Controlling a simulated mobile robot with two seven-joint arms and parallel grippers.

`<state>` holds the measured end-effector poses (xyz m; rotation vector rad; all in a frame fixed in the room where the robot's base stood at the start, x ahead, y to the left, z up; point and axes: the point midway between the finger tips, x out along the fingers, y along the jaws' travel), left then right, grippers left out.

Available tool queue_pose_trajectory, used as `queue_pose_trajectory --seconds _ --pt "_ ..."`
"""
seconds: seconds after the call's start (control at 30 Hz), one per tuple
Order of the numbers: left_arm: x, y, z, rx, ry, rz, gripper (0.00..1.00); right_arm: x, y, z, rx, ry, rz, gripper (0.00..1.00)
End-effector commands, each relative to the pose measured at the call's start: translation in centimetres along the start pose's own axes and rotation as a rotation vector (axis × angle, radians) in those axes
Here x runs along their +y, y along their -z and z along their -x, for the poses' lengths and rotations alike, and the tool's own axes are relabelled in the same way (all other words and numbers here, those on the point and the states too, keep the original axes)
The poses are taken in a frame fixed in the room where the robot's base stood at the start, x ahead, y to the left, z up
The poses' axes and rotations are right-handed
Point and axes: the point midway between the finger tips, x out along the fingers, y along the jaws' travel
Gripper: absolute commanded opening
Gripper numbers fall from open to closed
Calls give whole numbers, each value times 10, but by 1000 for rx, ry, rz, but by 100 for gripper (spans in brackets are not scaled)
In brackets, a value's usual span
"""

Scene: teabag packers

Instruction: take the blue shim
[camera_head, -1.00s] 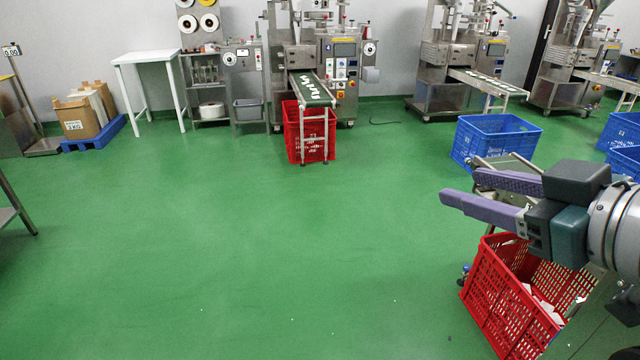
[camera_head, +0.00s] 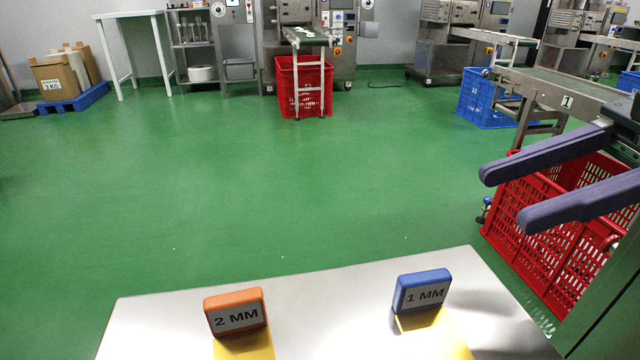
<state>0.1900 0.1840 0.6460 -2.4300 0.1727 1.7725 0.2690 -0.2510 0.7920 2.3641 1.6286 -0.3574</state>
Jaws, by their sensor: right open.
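The blue shim (camera_head: 422,290), marked "1 MM", stands on a steel table (camera_head: 150,325) at the bottom of the head view, with a yellow strip below its blue block. My right gripper (camera_head: 502,198) is at the right, open and empty, its two purple fingers spread apart. It is above and to the right of the blue shim, apart from it. My left gripper is not in view.
An orange block marked "2 MM" (camera_head: 236,312) stands left of the blue shim. A red crate (camera_head: 530,235) and a conveyor (camera_head: 570,82) are at the right, behind my right gripper. Green floor beyond the table is clear.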

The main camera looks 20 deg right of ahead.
Motion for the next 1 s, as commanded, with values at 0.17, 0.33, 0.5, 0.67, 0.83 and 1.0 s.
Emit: queue_pose_trajectory --seconds 0.17,0.33,0.5,0.67,0.83,1.0 --pt "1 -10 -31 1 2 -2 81 -13 -32 -4 -42 89 -25 50" --pt "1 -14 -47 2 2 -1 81 -18 -36 -27 -46 106 -28 50" --pt "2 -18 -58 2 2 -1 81 -20 -35 -46 -47 104 -28 50" --pt "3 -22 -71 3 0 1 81 -21 -37 -60 -46 103 -27 50" --pt "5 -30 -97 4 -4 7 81 -24 -39 -85 -46 103 -23 50" --pt "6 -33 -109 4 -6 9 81 -25 -37 -98 -47 101 -26 50"
